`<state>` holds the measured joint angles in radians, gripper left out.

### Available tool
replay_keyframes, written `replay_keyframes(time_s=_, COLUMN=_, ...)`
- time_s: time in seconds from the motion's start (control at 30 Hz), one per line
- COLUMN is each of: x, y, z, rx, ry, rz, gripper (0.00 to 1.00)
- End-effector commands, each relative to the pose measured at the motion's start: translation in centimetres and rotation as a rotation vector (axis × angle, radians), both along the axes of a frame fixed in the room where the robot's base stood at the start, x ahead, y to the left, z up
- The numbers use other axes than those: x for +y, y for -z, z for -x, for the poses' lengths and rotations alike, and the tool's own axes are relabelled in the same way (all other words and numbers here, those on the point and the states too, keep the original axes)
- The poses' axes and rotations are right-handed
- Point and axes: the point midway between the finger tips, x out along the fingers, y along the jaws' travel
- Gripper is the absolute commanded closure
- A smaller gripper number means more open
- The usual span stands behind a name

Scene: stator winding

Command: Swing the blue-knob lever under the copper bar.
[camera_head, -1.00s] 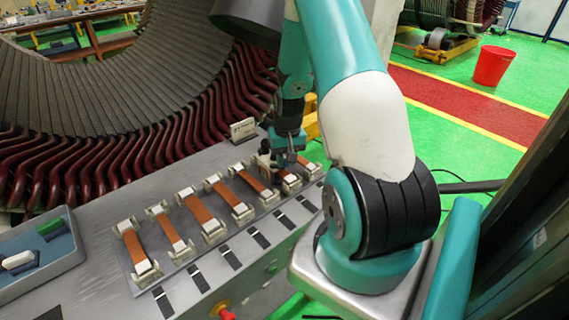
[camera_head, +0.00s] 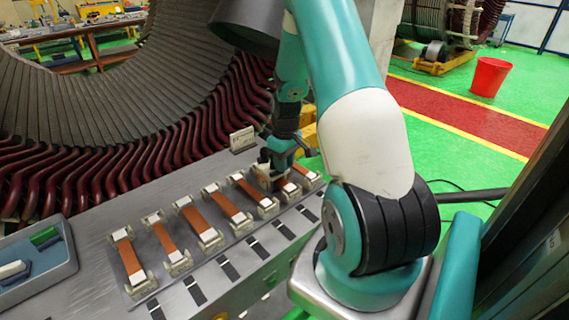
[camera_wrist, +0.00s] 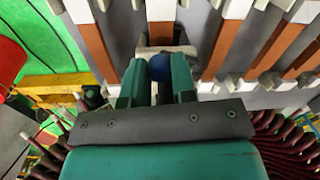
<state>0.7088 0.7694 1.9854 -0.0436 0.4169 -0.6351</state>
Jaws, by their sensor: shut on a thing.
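In the wrist view my gripper (camera_wrist: 160,84) has its two teal fingers closed around a blue knob (camera_wrist: 174,66). The knob sits beside a pale end block at the end of a copper bar (camera_wrist: 160,34), which lies straight beyond the fingers. The lever arm under the knob is hidden by the fingers and the knob. In the head view my gripper (camera_head: 273,172) is low over the right end of the row of copper bars (camera_head: 197,222). The knob cannot be made out there.
Several more orange-brown bars with white end blocks lie parallel on the grey bench (camera_head: 95,225). A blue tray (camera_head: 62,270) stands at the left. The large stator (camera_head: 110,165) with dark red coils rises behind the row. A red bucket (camera_head: 490,77) stands on the green floor.

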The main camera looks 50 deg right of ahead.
Motion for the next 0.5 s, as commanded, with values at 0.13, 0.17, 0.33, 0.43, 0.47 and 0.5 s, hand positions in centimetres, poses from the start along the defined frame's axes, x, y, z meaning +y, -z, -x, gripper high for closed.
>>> replay_keyframes(time_s=0.13, x=-0.04, y=-0.07, z=-0.08, rx=-0.001, ry=-0.008, rz=0.001, gripper=0.99)
replay_keyframes(time_s=0.17, x=-0.04, y=-0.07, z=-0.07, rx=-0.001, ry=-0.008, rz=0.001, gripper=0.99)
replay_keyframes(time_s=0.33, x=-0.04, y=-0.07, z=-0.07, rx=-0.001, ry=-0.007, rz=0.001, gripper=0.99)
replay_keyframes(time_s=0.43, x=-0.04, y=-0.06, z=-0.06, rx=-0.001, ry=-0.007, rz=0.001, gripper=0.73)
replay_keyframes(time_s=0.47, x=-0.04, y=-0.06, z=-0.06, rx=-0.001, ry=-0.007, rz=0.001, gripper=0.66)
replay_keyframes(time_s=0.5, x=-0.04, y=-0.06, z=-0.06, rx=-0.001, ry=-0.007, rz=0.001, gripper=0.57)
